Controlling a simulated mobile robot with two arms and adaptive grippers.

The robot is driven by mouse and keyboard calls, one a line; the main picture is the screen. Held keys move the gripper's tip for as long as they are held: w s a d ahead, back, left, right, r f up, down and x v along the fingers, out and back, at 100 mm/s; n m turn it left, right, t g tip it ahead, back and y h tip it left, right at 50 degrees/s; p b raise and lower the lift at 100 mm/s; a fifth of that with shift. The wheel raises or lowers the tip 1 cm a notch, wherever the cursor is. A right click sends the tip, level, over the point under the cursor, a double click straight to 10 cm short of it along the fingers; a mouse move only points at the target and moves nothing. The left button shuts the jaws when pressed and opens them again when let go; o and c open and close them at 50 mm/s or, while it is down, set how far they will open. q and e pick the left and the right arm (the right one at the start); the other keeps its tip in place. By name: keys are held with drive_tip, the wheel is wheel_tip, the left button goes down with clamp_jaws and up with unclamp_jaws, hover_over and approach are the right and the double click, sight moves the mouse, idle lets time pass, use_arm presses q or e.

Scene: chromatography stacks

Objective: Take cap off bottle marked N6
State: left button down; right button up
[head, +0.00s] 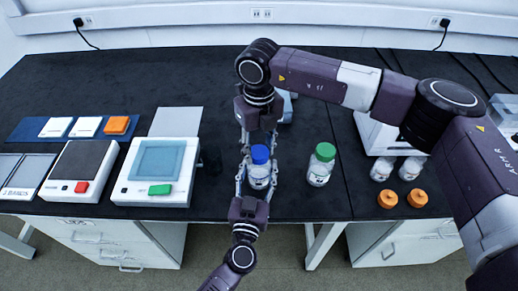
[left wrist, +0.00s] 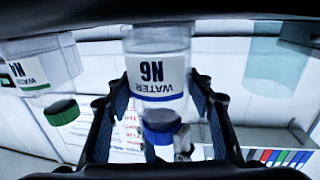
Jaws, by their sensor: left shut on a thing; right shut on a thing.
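The bottle marked N6 (left wrist: 158,75) is clear with a white "WATER N6" label and shows upside down in the left wrist view. In the head view the bottle (head: 259,182) stands upright at the front middle of the bench. Its blue cap (head: 260,154) is at its top and also shows in the left wrist view (left wrist: 160,131). My left gripper (head: 257,188) comes from the front and is shut on the bottle's body. My right gripper (head: 259,147) comes from behind and is shut on the blue cap. I cannot tell whether the cap is loosened.
A green-capped bottle (head: 321,166) stands just right. Two small bottles (head: 411,168) and two orange caps (head: 388,199) are further right. A device with a green button (head: 156,172) and another with a red button (head: 80,171) stand left. The bench front edge is close.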

drive_tip(key=n, duration=0.3)
drive_tip(key=shift+w+d+n, duration=0.1)
drive_tip(key=shift+n, duration=0.2)
drive_tip(key=n, duration=0.5)
drive_tip(key=shift+r, duration=0.1)
drive_tip(key=n, duration=0.6)
drive_tip(key=shift+n, duration=0.4)
drive_tip(key=n, duration=1.4)
drive_tip(key=shift+n, duration=0.4)
drive_tip(key=shift+r, duration=0.3)
drive_tip(key=shift+r, duration=0.85)
